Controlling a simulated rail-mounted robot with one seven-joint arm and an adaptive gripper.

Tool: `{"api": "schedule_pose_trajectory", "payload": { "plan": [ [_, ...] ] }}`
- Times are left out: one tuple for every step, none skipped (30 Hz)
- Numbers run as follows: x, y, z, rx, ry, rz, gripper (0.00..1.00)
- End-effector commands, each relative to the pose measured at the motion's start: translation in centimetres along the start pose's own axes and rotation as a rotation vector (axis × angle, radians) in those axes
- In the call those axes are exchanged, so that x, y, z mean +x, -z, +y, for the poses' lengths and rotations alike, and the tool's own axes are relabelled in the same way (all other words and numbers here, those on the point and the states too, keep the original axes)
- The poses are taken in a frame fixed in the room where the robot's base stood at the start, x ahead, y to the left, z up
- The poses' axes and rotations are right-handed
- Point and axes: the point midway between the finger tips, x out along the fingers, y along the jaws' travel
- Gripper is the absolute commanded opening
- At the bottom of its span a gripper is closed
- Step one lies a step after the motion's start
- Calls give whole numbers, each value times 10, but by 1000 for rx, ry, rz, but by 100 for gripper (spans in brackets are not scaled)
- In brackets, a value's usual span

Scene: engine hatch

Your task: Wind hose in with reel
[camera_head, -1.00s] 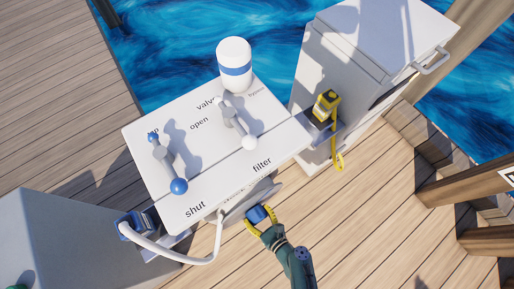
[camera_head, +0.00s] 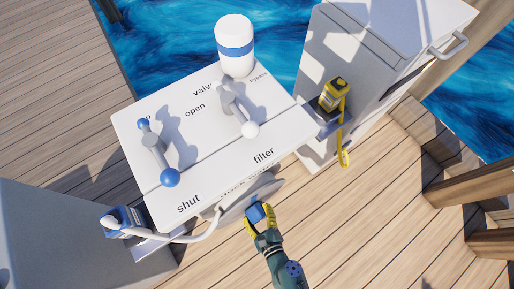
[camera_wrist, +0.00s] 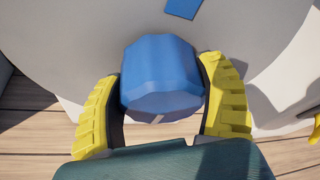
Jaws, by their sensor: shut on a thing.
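The grey hose reel (camera_head: 262,192) is a round disc on the near side of the white cabinet, partly hidden by my gripper. Its blue crank knob (camera_head: 257,214) sits between the yellow fingers of my gripper (camera_head: 260,220). In the wrist view the knob (camera_wrist: 162,80) fills the space between the fingers of my gripper (camera_wrist: 163,100), which is shut on it. The white hose (camera_head: 190,238) runs from the reel's left side to a blue and white fitting (camera_head: 122,221) at the lower left.
The cabinet top (camera_head: 200,150) carries two levers and a white bottle (camera_head: 235,45) with a blue band. A second cabinet (camera_head: 360,70) stands at the right, with a yellow device (camera_head: 335,93) on its bracket. Wooden deck lies open at the front right.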

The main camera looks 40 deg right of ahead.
Motion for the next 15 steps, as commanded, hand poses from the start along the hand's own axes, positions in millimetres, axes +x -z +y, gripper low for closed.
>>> {"api": "schedule_pose_trajectory", "payload": {
  "plan": [
    [2, 0, 0, -22, 10, -6, 38],
    [2, -1, 0, -33, 15, -7, 38],
    [2, -1, 0, -48, 21, -6, 38],
    [1, -1, 0, -58, 25, -6, 38],
    [2, -2, -1, -65, 30, -6, 38],
    [1, -2, -1, -75, 33, -6, 38],
    [1, -2, -1, -81, 35, -5, 38],
    [1, -2, -1, -87, 37, -6, 38],
    [1, -3, -1, -93, 40, -6, 38],
    [1, -3, -1, -95, 42, -6, 39],
    [1, -3, -1, -98, 43, -6, 39],
    [1, -3, -1, -100, 44, -5, 39],
    [1, -3, -2, -102, 44, -5, 39],
    [1, -3, -2, -103, 44, -5, 39],
    [0, -3, -2, -104, 44, -5, 39]
  ]
}}
